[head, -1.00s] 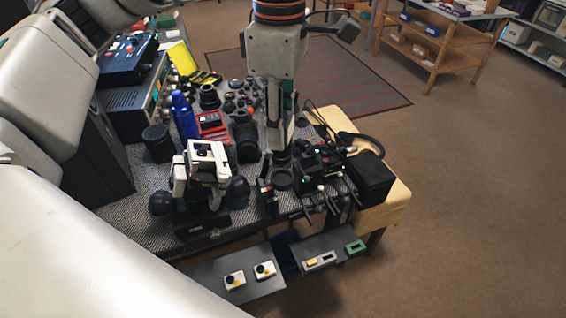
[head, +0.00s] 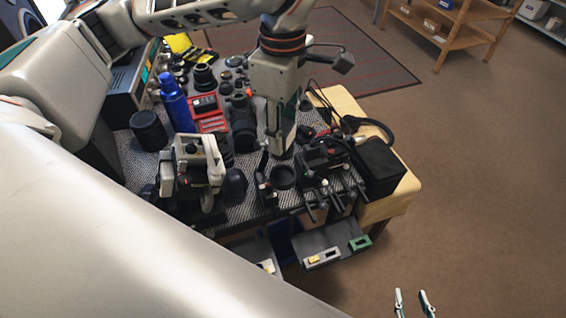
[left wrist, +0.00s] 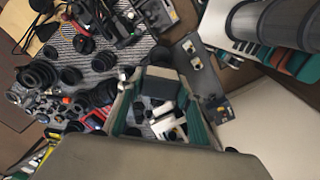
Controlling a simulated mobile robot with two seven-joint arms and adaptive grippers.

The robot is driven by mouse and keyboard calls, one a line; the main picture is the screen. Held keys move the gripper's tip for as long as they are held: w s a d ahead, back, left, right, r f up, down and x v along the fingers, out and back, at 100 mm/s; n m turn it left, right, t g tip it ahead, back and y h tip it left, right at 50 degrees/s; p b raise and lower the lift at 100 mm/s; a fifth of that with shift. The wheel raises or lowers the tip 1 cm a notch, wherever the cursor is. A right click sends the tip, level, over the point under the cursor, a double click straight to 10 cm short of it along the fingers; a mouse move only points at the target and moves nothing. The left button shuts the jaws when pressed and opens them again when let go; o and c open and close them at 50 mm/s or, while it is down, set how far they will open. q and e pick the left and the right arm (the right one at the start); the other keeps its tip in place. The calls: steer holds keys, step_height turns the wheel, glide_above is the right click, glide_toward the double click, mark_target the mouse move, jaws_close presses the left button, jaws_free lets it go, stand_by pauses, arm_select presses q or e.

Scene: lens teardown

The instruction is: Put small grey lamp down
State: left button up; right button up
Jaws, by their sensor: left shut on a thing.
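My left gripper (head: 281,153) points down over the work table, just behind a round dark dish (head: 283,178). In the left wrist view its teal-lined fingers (left wrist: 160,88) close around a grey block-shaped thing (left wrist: 160,80), which I take to be the small grey lamp. In the head view the lamp cannot be made out against the fingers and dark parts. Whether it touches the table is unclear. My right gripper (head: 413,301) shows at the bottom edge, its two fingertips apart with nothing between them.
A pale grey device (head: 190,165) stands left of the gripper. A blue bottle (head: 177,105), a red box (head: 208,112) and several black lens parts crowd the mat. A black box (head: 378,165) and cables are at right. The floor right of the table is clear.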

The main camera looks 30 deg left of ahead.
arm_select(q)
step_height(320, 180, down, 5)
steer(key=shift+r+b, duration=0.1)
steer(key=shift+b, duration=0.35)
steer(key=shift+f+b, duration=0.5)
steer(key=shift+f, duration=1.7)
steer(key=shift+f, duration=0.2)
steer(key=o, duration=1.2)
steer(key=shift+f, duration=0.1)
steer(key=shift+o, duration=0.2)
